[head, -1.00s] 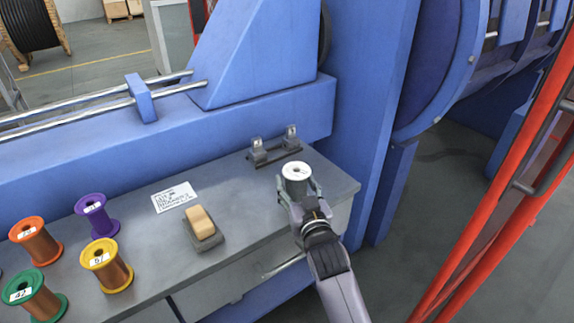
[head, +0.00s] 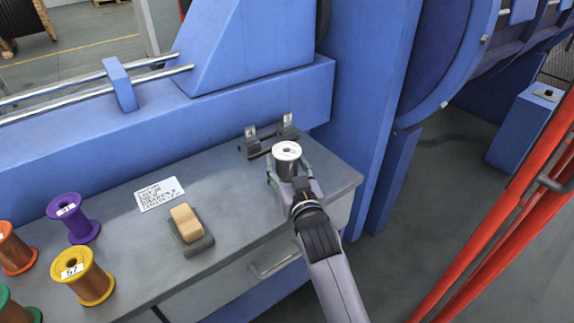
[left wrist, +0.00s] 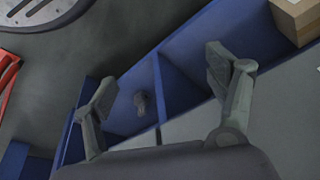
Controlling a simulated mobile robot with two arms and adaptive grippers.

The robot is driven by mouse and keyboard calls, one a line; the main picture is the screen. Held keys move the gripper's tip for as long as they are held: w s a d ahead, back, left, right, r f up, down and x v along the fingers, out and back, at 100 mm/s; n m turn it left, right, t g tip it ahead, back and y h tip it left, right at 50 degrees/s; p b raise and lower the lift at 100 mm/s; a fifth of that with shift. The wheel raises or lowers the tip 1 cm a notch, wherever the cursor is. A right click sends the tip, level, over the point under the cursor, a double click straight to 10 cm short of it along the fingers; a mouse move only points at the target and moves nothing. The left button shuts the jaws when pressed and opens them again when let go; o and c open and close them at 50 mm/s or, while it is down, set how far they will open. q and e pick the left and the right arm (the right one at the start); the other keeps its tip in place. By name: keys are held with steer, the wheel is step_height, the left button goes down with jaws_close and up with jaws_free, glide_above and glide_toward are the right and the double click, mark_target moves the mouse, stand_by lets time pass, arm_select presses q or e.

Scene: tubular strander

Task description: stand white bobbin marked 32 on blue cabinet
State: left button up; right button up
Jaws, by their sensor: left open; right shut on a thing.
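The white bobbin (head: 287,149) has a white top flange and dark wire. Its number is too small to read. My right gripper (head: 288,172) is shut on it in the head view, with a finger on each side, and it appears upright over the right end of the grey bench. Whether it touches the bench is unclear. A blue cabinet (head: 522,138) with a small dark item on its top stands at the far right, apart from the bobbin. My left gripper (left wrist: 160,80) is open and empty in the left wrist view, above blue compartments (left wrist: 187,88).
Purple (head: 75,220), yellow (head: 82,277), orange and green bobbins stand on the left of the bench (head: 225,205). A red frame (head: 500,235) rises at right. A cardboard box (left wrist: 297,18) shows in the left wrist view.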

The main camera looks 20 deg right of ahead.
steer(key=shift+s+r, duration=0.1)
steer(key=shift+r, duration=0.1)
steer(key=shift+f, duration=0.15)
steer(key=o, duration=1.7)
steer(key=shift+f, duration=0.1)
arm_select(q)
steer(key=shift+r, duration=0.2)
arm_select(e)
steer(key=shift+s, duration=0.2)
arm_select(q)
steer(key=x, duration=0.1)
steer(key=p+x, duration=0.1)
steer(key=x, duration=0.3)
steer(key=shift+s+f, duration=0.2)
steer(key=shift+s, duration=0.05)
arm_select(e)
steer(key=s, duration=1.1)
steer(key=shift+s+a+r, duration=0.15)
steer(key=shift+s+r, duration=0.05)
steer(key=shift+s, duration=0.1)
arm_select(q)
steer(key=shift+d, duration=0.1)
